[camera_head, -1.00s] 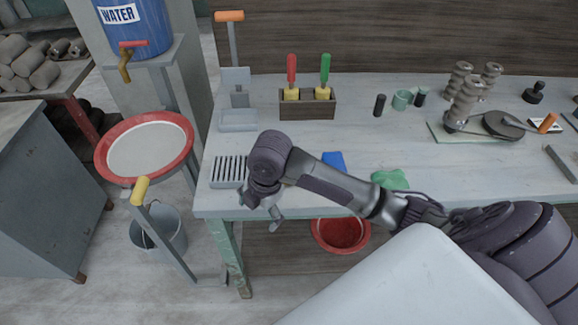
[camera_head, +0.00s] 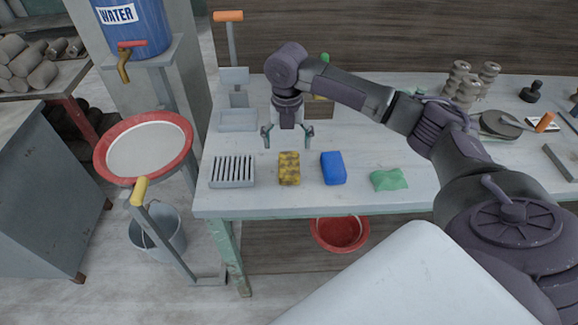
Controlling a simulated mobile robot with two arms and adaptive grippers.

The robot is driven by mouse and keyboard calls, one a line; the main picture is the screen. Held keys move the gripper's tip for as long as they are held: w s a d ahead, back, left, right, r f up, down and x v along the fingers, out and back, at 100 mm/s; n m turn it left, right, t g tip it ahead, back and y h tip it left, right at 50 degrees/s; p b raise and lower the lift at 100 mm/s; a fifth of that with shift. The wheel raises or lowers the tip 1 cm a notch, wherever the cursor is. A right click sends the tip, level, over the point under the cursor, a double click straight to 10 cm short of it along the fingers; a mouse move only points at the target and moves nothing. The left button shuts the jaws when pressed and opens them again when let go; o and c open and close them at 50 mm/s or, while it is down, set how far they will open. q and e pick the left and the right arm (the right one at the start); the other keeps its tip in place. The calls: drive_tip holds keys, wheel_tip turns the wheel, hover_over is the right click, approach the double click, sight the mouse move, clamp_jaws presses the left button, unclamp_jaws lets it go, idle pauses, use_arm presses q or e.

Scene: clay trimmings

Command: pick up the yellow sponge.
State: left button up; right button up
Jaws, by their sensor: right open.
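The yellow sponge (camera_head: 289,168) lies on the light grey workbench (camera_head: 335,203), mottled with dark spots. It sits between a slotted grey rack on its left and a blue sponge on its right. My right gripper (camera_head: 287,142) is open and points down, its two fingers spread. In the picture it is just above the sponge's far end. Nothing shows between its fingers, and the sponge appears apart from it. My left gripper is not in view.
The slotted grey rack (camera_head: 232,172), blue sponge (camera_head: 333,168) and green cloth-like piece (camera_head: 389,180) line the bench front. A wooden tool holder (camera_head: 318,108) stands behind, partly hidden by my arm. A red-rimmed basin (camera_head: 185,158) stands left of the bench.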

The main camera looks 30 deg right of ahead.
sight(289, 163)
wheel_tip(289, 163, down, 3)
drive_tip(key=shift+f, duration=0.15)
drive_tip(key=shift+d+f+p, duration=0.15)
drive_tip(key=shift+f+p, duration=0.25)
drive_tip(key=shift+f, duration=0.95)
drive_tip(key=shift+d+f+p, duration=0.15)
drive_tip(key=shift+f+p, duration=0.25)
drive_tip(key=shift+f, duration=0.95)
drive_tip(key=c, duration=1)
drive_tip(key=shift+r, duration=0.1)
drive_tip(key=shift+r, duration=0.5)
wheel_tip(289, 163, up, 3)
drive_tip(key=shift+f+b, duration=0.2)
drive_tip(key=shift+b, duration=0.35)
drive_tip(key=s+d+r+b, duration=0.1)
drive_tip(key=s+d+r, duration=0.2)
drive_tip(key=s+d, duration=0.1)
drive_tip(key=s+d+r+b, duration=0.1)
drive_tip(key=s+d+r, duration=0.3)
drive_tip(key=shift+s+d+r, duration=0.15)
drive_tip(key=shift+r, duration=0.05)
